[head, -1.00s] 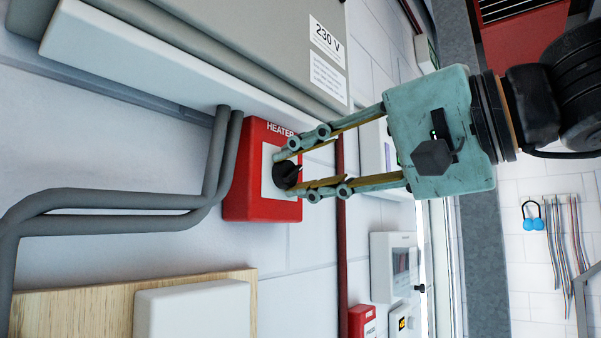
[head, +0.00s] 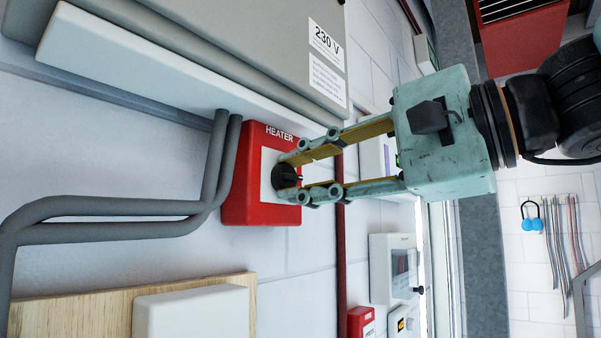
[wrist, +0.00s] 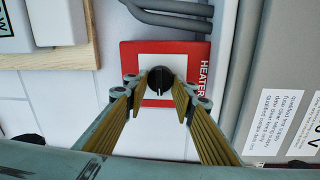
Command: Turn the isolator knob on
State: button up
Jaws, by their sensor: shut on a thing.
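The isolator knob (head: 287,178) is a black rotary knob on a white plate, on a red box (head: 250,205) marked HEATER on the wall. My gripper (head: 295,178) has its two fingers at the knob, one on each side, and is shut on it. In the wrist view the knob (wrist: 160,81) sits between the fingertips of my gripper (wrist: 158,88), with its pointer line toward the top of the picture. The fingertips partly cover the knob's sides in the head view.
A grey enclosure with a 230 V label (head: 327,40) juts out above the box. Grey conduits (head: 110,208) run along the wall to the left. A wooden board (head: 80,312) with a white box (head: 190,312) is below. A red pipe (head: 341,220) runs at the right.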

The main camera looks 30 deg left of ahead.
dwell(0.4)
jog(key=o, duration=0.9)
jog(key=shift+d, duration=0.15)
jog(key=shift+s+d+r, duration=0.2)
jog(key=shift+s+d, duration=0.1)
jog(key=shift+d, duration=1.6)
jog(key=shift+s+d+r, duration=0.15)
jog(key=shift+s+d, duration=0.1)
jog(key=shift+d, duration=1.7)
jog(key=shift+s+d+r, duration=0.2)
jog(key=shift+s+d, duration=0.1)
jog(key=shift+d, duration=1.6)
